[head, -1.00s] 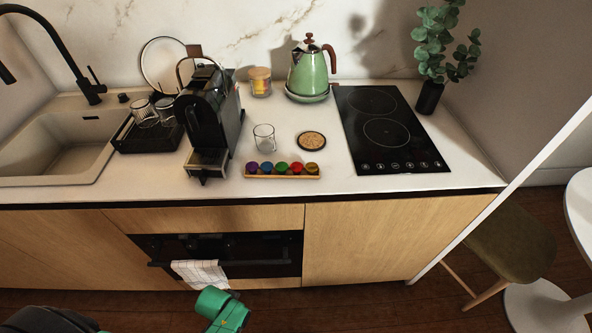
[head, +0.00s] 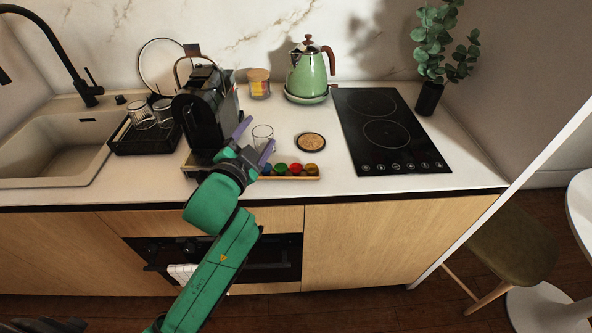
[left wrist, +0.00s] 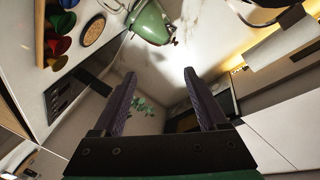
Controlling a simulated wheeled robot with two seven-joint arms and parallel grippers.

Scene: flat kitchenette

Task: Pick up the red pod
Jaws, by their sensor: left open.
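The red pod (head: 296,168) sits in a row with other coloured pods on a narrow wooden tray (head: 290,178) near the counter's front edge. It also shows at the upper left of the left wrist view (left wrist: 60,43), between a green pod (left wrist: 62,22) and a gold pod (left wrist: 55,62). My left gripper (head: 256,139) is open and empty, left of the red pod and apart from it, in front of the coffee machine. Its arm hides the tray's left end and the purple pod. My right gripper is not in view.
A clear glass (head: 263,135) stands just behind the left fingers. The black coffee machine (head: 203,115) is close on the left. A round coaster (head: 310,142), a green kettle (head: 308,75) and a black hob (head: 385,130) are farther right. The counter right of the tray is bare.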

